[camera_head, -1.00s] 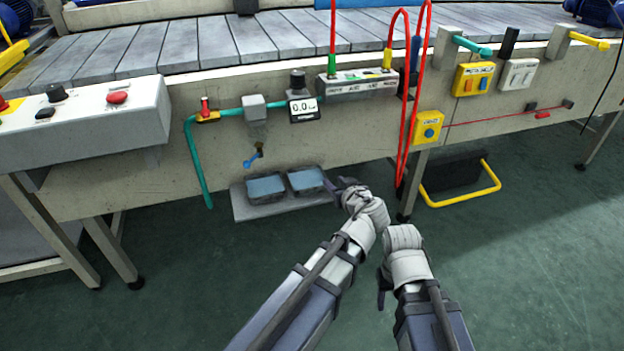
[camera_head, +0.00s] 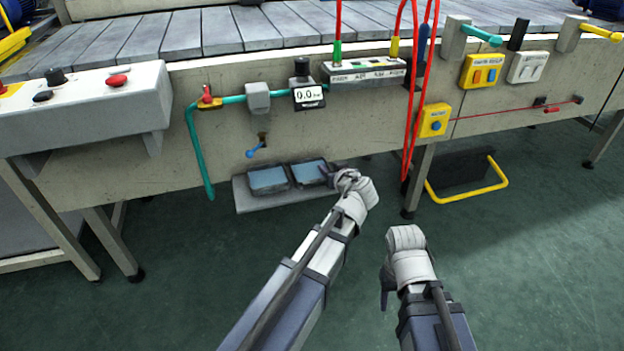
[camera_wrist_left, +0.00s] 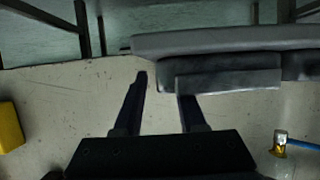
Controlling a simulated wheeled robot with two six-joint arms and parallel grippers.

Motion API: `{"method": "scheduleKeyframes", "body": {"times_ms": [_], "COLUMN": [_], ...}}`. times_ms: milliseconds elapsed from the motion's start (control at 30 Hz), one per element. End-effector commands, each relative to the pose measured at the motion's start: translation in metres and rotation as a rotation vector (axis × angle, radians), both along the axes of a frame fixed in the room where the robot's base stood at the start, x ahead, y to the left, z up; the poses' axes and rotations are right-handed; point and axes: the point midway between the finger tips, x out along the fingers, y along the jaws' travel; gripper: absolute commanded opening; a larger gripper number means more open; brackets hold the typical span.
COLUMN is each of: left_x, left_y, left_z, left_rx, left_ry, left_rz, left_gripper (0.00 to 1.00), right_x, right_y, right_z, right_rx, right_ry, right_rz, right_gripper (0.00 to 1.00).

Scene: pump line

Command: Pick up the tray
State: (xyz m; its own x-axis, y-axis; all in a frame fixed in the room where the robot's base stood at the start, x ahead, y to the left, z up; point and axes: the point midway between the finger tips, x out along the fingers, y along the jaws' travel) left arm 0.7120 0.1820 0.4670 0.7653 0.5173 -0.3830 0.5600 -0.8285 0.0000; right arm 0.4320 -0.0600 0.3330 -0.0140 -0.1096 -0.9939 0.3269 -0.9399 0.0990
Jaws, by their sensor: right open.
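Two shallow blue-topped trays (camera_head: 268,181) sit side by side on a grey shelf (camera_head: 258,204) low under the conveyor; the second tray (camera_head: 309,173) is partly behind my left gripper (camera_head: 340,179). My left gripper is at the right end of that tray. Contact cannot be told. My right gripper (camera_head: 387,285) hangs empty and open over the floor, further right and nearer, its fingers mostly hidden.
The conveyor's front panel (camera_head: 360,140) stands close behind the shelf. A blue-handled valve (camera_head: 256,151) sits just above the trays. Red hoses (camera_head: 410,120) and a table leg (camera_head: 418,185) stand to the right. A yellow bar (camera_head: 470,195) lies low at right. The near floor is clear.

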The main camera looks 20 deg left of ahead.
Motion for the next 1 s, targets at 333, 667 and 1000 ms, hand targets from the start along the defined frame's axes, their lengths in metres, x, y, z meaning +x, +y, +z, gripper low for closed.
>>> {"method": "scheduleKeyframes", "body": {"times_ms": [333, 667, 1000], "left_x": [0.0022, 0.0022, 0.0021], "left_y": [0.0015, 0.0015, 0.0015], "left_z": [-0.0007, -0.0008, -0.0008], "left_rx": [0.000, 0.000, 0.000], "left_ry": [0.000, 0.000, 0.000], "left_rz": [-0.001, 0.000, 0.000], "left_gripper": [0.28, 0.00, 0.00], "right_x": [0.0000, 0.0000, 0.0000], "right_y": [0.0000, 0.0000, 0.0000], "right_z": [-0.0007, -0.0008, -0.0008], "right_rx": [0.000, 0.000, 0.000], "right_ry": [0.000, 0.000, 0.000], "right_rz": [0.000, 0.000, 0.000], "right_gripper": [0.56, 0.56, 0.56]}}
